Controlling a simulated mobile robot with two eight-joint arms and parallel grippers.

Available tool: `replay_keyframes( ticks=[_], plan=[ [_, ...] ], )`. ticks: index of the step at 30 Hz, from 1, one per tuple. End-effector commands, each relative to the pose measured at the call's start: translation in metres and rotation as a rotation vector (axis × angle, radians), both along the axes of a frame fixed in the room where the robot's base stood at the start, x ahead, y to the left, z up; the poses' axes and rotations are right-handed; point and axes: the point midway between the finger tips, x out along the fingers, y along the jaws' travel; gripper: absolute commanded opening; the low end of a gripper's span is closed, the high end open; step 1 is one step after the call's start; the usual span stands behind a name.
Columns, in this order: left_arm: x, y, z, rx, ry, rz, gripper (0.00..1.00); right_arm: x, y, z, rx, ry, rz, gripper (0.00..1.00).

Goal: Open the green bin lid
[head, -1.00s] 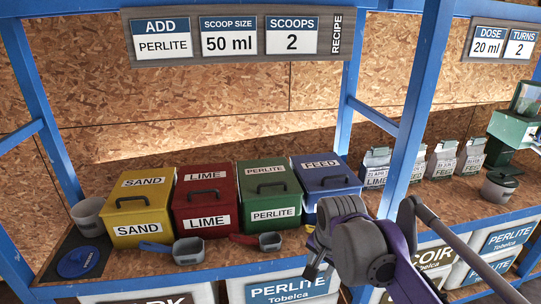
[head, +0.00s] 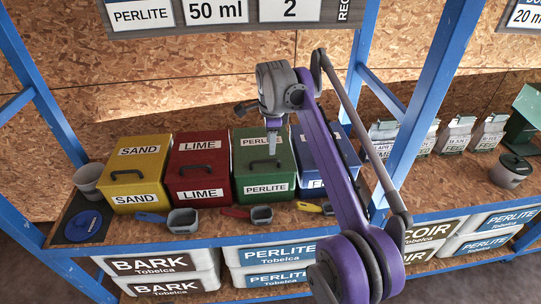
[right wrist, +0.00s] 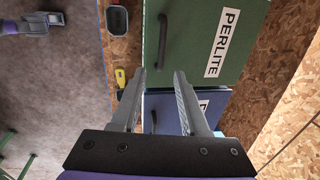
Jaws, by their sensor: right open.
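The green bin (head: 277,174), labelled PERLITE, stands on the shelf between the red and blue bins. Its lid is closed, with a dark handle (head: 265,162) on the sloping top. The handle also shows in the right wrist view (right wrist: 162,38). My right gripper (head: 271,147) hangs above the back right part of the green bin and partly hides the PERLITE label. In the right wrist view its two fingers (right wrist: 160,78) are spread and empty, near the green and blue bins and apart from the handle. A grey and purple part of mine, probably my left gripper (right wrist: 36,22), shows small there.
The yellow SAND bin (head: 139,175), red LIME bin (head: 199,170) and blue FEED bin (head: 312,160) flank it. Several scoops, including a grey one (head: 183,221), lie in front. My right arm crosses before the blue bin. A blue post (head: 425,95) stands right.

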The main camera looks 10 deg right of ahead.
Motion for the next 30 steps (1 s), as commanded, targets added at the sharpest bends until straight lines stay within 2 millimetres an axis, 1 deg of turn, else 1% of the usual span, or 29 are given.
replay_keyframes(
  ticks=[1, 3, 6, 10, 15, 23, 24, 26, 30],
  plan=[
    [-0.001, 0.0, -0.006, 0.0, 0.002, 0.0, 0.5, 0.002, 0.0, -0.013, 0.0, 0.001, 0.0, 0.45],
    [-0.001, 0.0, -0.009, 0.0, 0.003, 0.0, 0.5, 0.005, -0.001, -0.027, 0.0, 0.0, 0.0, 0.45],
    [-0.001, 0.0, -0.013, 0.0, 0.004, 0.0, 0.5, 0.008, -0.001, -0.043, 0.0, 0.0, 0.001, 0.45],
    [-0.002, 0.0, -0.016, 0.0, 0.005, 0.0, 0.5, 0.012, -0.001, -0.06, 0.0, -0.001, 0.001, 0.45],
    [-0.002, 0.0, -0.017, 0.0, 0.005, 0.0, 0.5, 0.014, -0.001, -0.07, 0.0, -0.001, 0.001, 0.45],
    [-0.002, 0.0, -0.017, 0.0, 0.005, 0.0, 0.5, 0.014, -0.001, -0.07, 0.0, -0.001, 0.001, 0.45],
    [-0.002, 0.0, -0.017, 0.0, 0.005, 0.0, 0.5, 0.014, -0.001, -0.07, 0.0, -0.001, 0.001, 0.41],
    [-0.002, 0.0, -0.017, 0.0, 0.005, 0.0, 0.5, 0.014, -0.001, -0.07, 0.0, -0.001, 0.001, 0.3],
    [-0.002, 0.0, -0.017, 0.0, 0.005, 0.0, 0.5, 0.014, -0.001, -0.07, 0.0, -0.001, 0.001, 0.05]
  ],
)
